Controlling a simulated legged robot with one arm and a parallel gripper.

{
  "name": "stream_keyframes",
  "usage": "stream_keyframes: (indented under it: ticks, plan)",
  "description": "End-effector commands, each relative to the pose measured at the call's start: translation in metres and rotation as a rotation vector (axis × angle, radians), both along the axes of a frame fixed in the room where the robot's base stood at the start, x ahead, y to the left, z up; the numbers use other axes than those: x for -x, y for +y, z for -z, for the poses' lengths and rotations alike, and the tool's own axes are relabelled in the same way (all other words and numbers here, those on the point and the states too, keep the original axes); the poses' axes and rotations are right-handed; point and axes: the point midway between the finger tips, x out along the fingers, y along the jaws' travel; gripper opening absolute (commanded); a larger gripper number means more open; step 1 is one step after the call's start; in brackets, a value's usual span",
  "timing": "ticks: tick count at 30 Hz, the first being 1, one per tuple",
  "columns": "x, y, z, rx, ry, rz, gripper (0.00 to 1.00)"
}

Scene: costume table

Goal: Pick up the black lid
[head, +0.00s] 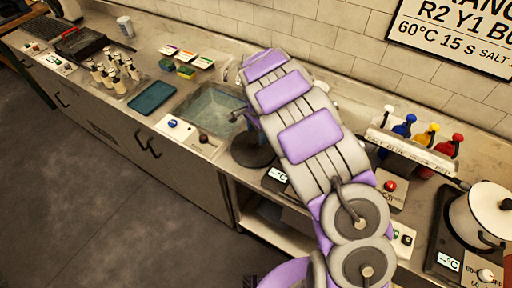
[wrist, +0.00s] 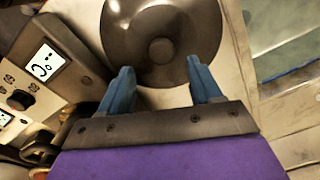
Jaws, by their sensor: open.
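The black lid (wrist: 160,20) is a dark, glossy round disc with a round knob in its middle. It fills the upper middle of the wrist view, and its top edge is cut off. In the head view the lid (head: 250,150) lies on the counter beside the sink, partly hidden by my arm. My gripper (wrist: 162,82) is open, with its two blue fingers apart and pointing at the lid. Nothing is between the fingers, and the knob lies ahead of the gap.
The sink (head: 212,106) is left of the lid, with a teal tray (head: 152,97) beyond. A white pot (head: 478,218) and colored bottles (head: 427,135) stand at the right.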

Motion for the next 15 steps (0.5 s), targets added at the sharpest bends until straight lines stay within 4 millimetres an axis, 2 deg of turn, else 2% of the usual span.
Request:
stream_keyframes:
  ticks: [3, 7, 15]
  plan:
    - [0.002, 0.004, 0.021, 0.003, 0.001, -0.001, 0.64]
    - [0.003, 0.007, 0.039, 0.006, 0.004, -0.002, 0.64]
    - [0.003, 0.002, 0.04, 0.0, 0.002, -0.001, 0.63]
